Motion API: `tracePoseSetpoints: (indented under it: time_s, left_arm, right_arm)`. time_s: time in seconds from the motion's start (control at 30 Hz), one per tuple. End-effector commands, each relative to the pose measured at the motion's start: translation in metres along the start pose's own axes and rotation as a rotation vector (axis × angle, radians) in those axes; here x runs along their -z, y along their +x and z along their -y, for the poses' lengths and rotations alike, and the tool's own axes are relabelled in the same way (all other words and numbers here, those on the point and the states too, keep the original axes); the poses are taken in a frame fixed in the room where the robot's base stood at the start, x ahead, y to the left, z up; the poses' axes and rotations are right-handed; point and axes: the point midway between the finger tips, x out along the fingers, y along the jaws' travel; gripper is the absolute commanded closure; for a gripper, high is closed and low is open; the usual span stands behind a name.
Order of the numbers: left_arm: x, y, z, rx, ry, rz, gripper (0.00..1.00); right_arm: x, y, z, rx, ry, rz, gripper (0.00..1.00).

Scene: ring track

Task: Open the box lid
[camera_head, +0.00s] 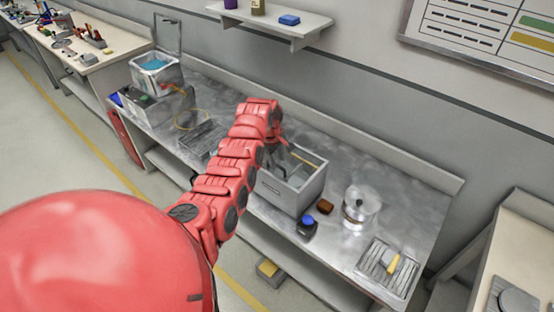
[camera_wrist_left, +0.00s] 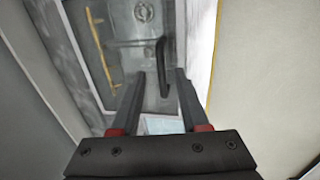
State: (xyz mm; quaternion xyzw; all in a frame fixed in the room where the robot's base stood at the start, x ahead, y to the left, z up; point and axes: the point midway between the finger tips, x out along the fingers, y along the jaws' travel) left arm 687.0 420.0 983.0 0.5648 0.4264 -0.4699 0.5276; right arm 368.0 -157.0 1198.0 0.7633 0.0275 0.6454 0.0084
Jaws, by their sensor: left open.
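A grey box (camera_head: 294,194) stands near the middle of the metal workbench. Its top looks glassy or open, and the head view does not settle which. In the left wrist view, a dark bar-like handle (camera_wrist_left: 162,66) shows over the grey top, with a tan rod (camera_wrist_left: 98,45) to its left. My left gripper (camera_head: 283,153) is over the box, its fingers partly hidden by the arm in the head view. In the wrist view, the left gripper (camera_wrist_left: 160,76) is open, its fingertips on either side of the handle. Contact is not visible. My right gripper is not in view.
On the workbench (camera_head: 410,209), a metal pot (camera_head: 360,206), a brown block (camera_head: 325,206) and a blue-topped jar (camera_head: 307,225) stand right of the box. A slatted tray (camera_head: 386,267) lies farther right. A clear-lidded container (camera_head: 155,76) stands at the far left. A wall shelf (camera_head: 270,22) hangs above.

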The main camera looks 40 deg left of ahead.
Motion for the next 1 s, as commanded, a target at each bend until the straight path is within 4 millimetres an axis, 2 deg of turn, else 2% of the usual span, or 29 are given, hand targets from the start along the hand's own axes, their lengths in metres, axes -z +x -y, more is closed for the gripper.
tracePoseSetpoints:
  time_s: [0.2, 0.5, 0.7, 0.77, 1.0]
  left_arm:
    - [-0.0002, 0.0098, 0.0019, 0.003, -0.002, 0.001, 0.55]
    - [-0.0001, 0.0111, 0.0014, 0.0, -0.003, 0.001, 0.55]
    - [-0.0001, 0.011, 0.0014, 0.001, -0.003, 0.001, 0.91]
    - [0.0, 0.0109, 0.0014, 0.0, -0.003, 0.001, 1.0]
    - [0.0, 0.0108, 0.0013, 0.0, -0.003, 0.0, 1.0]
  right_arm:
    - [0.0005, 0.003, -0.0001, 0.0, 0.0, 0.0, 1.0]
    - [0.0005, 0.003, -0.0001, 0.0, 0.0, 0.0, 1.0]
    - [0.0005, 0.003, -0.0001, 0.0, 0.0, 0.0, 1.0]
    - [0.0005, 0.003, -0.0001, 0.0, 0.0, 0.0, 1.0]
    - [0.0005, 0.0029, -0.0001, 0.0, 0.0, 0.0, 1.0]
